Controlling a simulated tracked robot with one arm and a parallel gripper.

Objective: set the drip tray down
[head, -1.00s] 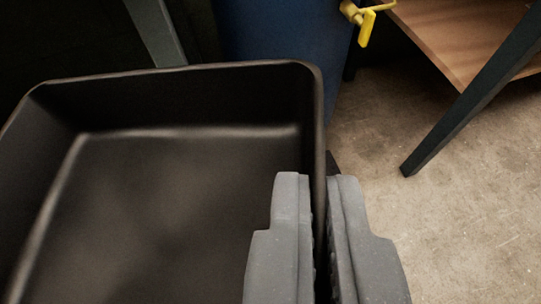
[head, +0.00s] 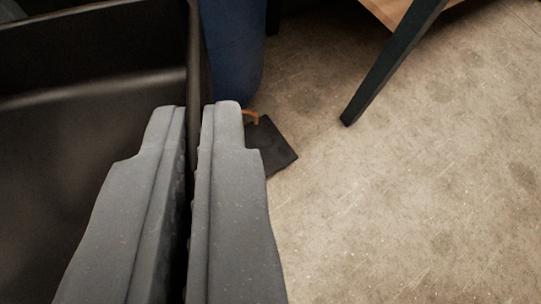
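The black drip tray (head: 95,110) fills the left of the head view, cut off by the picture's edge. My gripper (head: 196,112) has one finger on each side of the tray's right wall and is shut on it. The tray's inside looks empty where it shows. The tray's underside is hidden, so I cannot tell whether it touches anything below.
A blue drum (head: 232,45) stands behind the tray. A dark flat piece (head: 275,148) with a small orange part (head: 252,116) lies right of my fingers. A wooden-topped table's dark leg (head: 390,65) stands at the upper right. The concrete floor (head: 420,190) is clear at right.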

